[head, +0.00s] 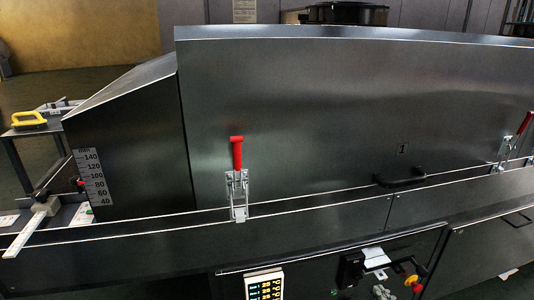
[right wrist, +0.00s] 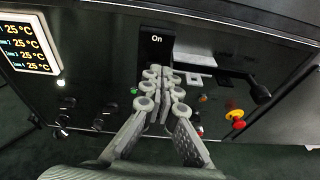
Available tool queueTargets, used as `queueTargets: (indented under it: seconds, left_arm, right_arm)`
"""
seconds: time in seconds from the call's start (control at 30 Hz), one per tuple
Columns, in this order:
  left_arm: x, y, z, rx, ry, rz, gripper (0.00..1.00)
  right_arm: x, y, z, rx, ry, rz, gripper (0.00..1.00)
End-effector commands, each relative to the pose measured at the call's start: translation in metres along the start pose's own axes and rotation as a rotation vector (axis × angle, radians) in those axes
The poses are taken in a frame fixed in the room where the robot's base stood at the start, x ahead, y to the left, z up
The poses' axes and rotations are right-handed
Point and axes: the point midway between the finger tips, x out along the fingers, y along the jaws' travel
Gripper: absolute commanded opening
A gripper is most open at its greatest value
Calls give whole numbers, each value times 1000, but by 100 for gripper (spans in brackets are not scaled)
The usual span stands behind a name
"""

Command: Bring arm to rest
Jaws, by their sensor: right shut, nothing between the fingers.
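My right gripper (head: 382,291) shows only in small part at the bottom edge of the head view, in front of the dryer's control panel. In the right wrist view my right gripper (right wrist: 166,74) has its two fingers shut together with nothing between them. Its tips are in front of the panel, just below a dark block marked "On" (right wrist: 156,42). Whether they touch the panel I cannot tell. My left gripper is not in view.
The dryer's large dark cover (head: 320,120) bears red-handled latches (head: 237,155) and a black handle (head: 400,178). The panel has a temperature display (head: 264,286) and a red emergency button (right wrist: 237,115). A yellow-handled tool (head: 29,119) lies at the far left.

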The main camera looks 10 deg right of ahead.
Motion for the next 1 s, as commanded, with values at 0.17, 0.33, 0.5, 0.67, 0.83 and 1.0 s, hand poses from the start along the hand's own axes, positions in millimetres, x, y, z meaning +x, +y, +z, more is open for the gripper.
queueTargets:
  seconds: [0.17, 0.33, 0.5, 0.67, 0.83, 1.0]
  left_arm:
    - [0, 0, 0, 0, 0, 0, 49]
    - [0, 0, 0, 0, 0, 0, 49]
    - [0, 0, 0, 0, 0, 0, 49]
    - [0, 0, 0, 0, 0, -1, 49]
    - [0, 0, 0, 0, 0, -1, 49]
    - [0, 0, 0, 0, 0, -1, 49]
  right_arm:
    - [-7, -12, -24, 520, 35, -186, 0]
    - [-35, -10, -87, 1334, 54, -530, 0]
    - [-83, 29, -157, 2029, 14, -963, 0]
    - [-124, 75, -195, 2392, -65, -1336, 0]
    - [-144, 99, -208, 2515, -120, -1531, 0]
    - [-146, 100, -210, 2524, -128, -1550, 0]
